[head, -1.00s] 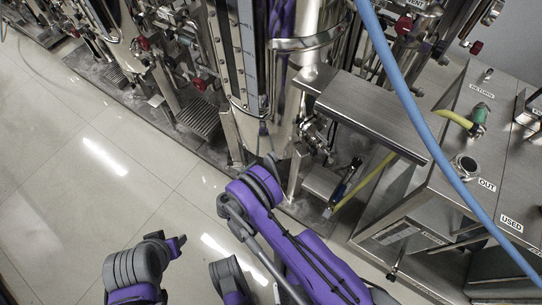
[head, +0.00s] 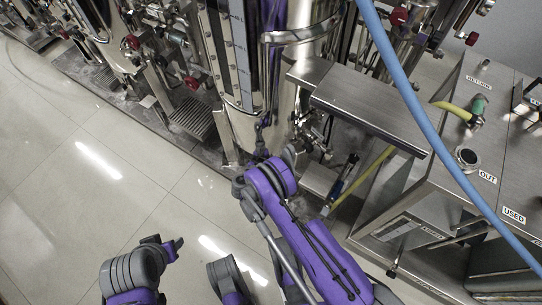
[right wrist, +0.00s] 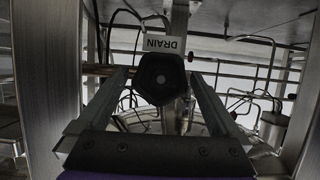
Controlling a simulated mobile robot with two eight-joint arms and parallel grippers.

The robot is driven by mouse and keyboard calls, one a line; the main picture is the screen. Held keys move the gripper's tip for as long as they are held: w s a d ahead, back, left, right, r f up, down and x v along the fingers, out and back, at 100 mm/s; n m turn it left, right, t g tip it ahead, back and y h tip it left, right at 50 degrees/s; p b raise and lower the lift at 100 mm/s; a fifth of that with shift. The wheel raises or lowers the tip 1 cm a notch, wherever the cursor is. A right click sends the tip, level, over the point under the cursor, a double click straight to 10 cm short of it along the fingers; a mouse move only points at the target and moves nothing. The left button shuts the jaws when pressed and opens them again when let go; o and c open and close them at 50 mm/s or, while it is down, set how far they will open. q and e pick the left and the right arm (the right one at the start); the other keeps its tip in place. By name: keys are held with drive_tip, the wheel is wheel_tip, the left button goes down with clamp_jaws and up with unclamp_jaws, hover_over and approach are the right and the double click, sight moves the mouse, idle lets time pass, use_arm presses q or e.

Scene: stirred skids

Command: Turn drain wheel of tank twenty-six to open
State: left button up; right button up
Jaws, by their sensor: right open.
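The drain wheel (right wrist: 162,80) is a dark, lobed knob in the right wrist view, below an upside-down DRAIN label (right wrist: 163,43). My right gripper (right wrist: 155,84) is open, its two fingers on either side of the wheel. I cannot tell whether either finger touches it. In the head view my right arm reaches to the foot of the shiny tank (head: 240,120), and the wheel is not clearly visible there. The tank's number is not readable.
A steel step or shelf (head: 365,105) juts out right of the tank. A steel cart (head: 420,205) with a blue hose (head: 405,90) and a yellow hose stands at the right. Metal uprights flank the right gripper. The tiled floor (head: 70,205) at left is clear.

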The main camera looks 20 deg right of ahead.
drive_tip(key=c, duration=1.3)
drive_tip(key=shift+w+a+n+g+h, duration=0.15)
drive_tip(key=shift+n+g+h, duration=0.35)
drive_tip(key=shift+n, duration=0.5)
drive_tip(key=shift+n+g+h, duration=0.6)
drive_tip(key=shift+n+g, duration=0.1)
drive_tip(key=shift+n, duration=0.7)
drive_tip(key=o, duration=1.3)
